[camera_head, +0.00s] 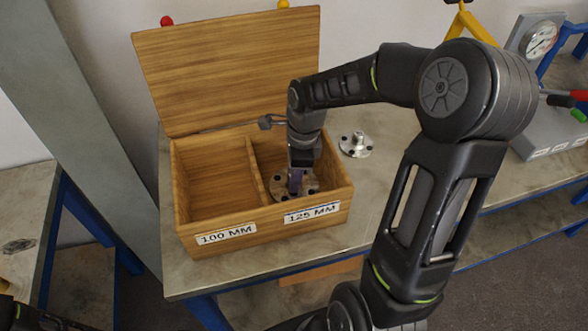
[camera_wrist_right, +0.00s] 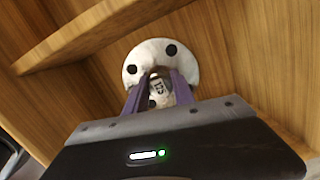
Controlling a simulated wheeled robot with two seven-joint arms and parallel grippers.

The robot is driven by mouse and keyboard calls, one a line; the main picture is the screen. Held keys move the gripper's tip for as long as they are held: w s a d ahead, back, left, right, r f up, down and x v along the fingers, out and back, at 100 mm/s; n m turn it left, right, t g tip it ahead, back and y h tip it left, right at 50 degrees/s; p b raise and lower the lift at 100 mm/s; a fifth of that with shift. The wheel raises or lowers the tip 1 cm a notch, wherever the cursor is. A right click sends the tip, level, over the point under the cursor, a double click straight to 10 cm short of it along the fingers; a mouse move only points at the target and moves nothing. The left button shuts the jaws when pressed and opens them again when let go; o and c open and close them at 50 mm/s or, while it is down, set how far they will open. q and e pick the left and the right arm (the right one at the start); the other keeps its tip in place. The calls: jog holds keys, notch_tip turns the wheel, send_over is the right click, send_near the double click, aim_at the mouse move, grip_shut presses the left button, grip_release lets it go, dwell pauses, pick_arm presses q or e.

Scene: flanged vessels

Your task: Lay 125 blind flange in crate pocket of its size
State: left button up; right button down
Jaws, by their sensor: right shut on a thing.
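The wooden crate (camera_head: 180,215) stands on the bench with its lid open. A divider (camera_head: 257,170) splits it into an empty left pocket labelled 100 MM (camera_head: 226,233) and a right pocket labelled 125 MM (camera_head: 311,213). The 125 blind flange (camera_head: 309,186) is a round metal disc with bolt holes, down inside the 125 MM pocket. In the right wrist view the flange (camera_wrist_right: 146,62) shows a hub marked 125. My right gripper (camera_wrist_right: 160,85) is shut on that hub, its purple fingers either side. Whether the disc touches the pocket floor I cannot tell. My left gripper is not identifiable.
Another flange (camera_head: 356,145) with a raised hub lies on the bench right of the crate. A pressure gauge (camera_head: 540,40) on a grey stand is at the far right.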

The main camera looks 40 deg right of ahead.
jog(key=shift+r, duration=0.1)
jog(key=shift+w, duration=0.1)
jog(key=c, duration=1.1)
grip_release()
jog(key=shift+f, duration=0.2)
jog(key=shift+o, duration=0.2)
notch_tip(320, 180, up, 12)
jog(key=d, duration=0.1)
jog(key=shift+s+b, duration=0.45)
jog(key=shift+d+r, duration=0.1)
